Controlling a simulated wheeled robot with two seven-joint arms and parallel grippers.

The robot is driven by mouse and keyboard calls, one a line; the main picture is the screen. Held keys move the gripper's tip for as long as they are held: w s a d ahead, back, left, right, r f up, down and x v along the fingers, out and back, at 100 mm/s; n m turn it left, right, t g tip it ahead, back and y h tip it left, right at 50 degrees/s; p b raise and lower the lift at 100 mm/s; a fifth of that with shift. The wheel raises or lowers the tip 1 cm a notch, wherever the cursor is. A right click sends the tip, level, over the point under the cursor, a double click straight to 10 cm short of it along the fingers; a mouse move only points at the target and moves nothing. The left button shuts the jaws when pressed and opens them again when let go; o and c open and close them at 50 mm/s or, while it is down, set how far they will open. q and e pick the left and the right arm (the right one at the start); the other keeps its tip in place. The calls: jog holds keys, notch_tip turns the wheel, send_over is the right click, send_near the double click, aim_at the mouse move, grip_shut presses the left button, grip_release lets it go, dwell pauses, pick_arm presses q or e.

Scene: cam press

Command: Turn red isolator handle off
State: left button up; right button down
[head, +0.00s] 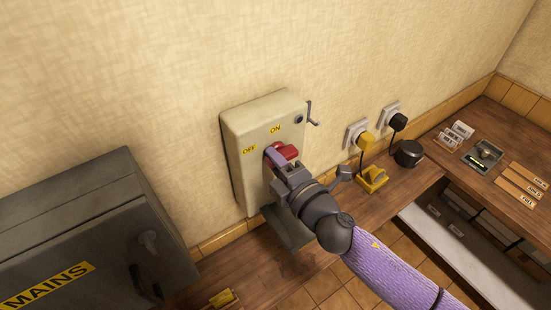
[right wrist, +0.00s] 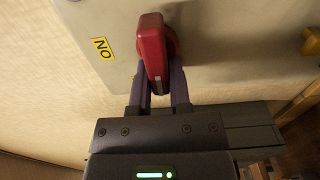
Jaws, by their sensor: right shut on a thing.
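The red isolator handle (head: 289,150) sits on the front of a cream isolator box (head: 240,122) on the wall. A yellow ON label (head: 275,129) is above the handle and a yellow OFF label (head: 249,149) is to its left. My right gripper (head: 276,157) is at the handle, with its purple fingers partly covering it. In the right wrist view the red handle (right wrist: 152,48) stands between the two fingertips of my right gripper (right wrist: 160,84), which is shut on its near end. The ON label (right wrist: 103,48) shows to the left there. My left gripper is not in view.
A dark grey MAINS box (head: 85,225) stands at the lower left. Sockets with a yellow plug (head: 366,139) and a black plug (head: 398,121) are right of the isolator. A black pot (head: 408,153) and a yellow item (head: 372,179) stand on the wooden counter (head: 430,172).

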dwell(0.4)
jog(key=c, duration=0.6)
grip_release()
jog(key=shift+o, duration=0.2)
jog(key=shift+s, duration=0.1)
jog(key=b+v, duration=0.1)
jog(key=v, duration=0.8)
jog(key=shift+s+d+b, duration=0.25)
jog(key=shift+s+b, duration=0.05)
jog(key=shift+b, duration=0.1)
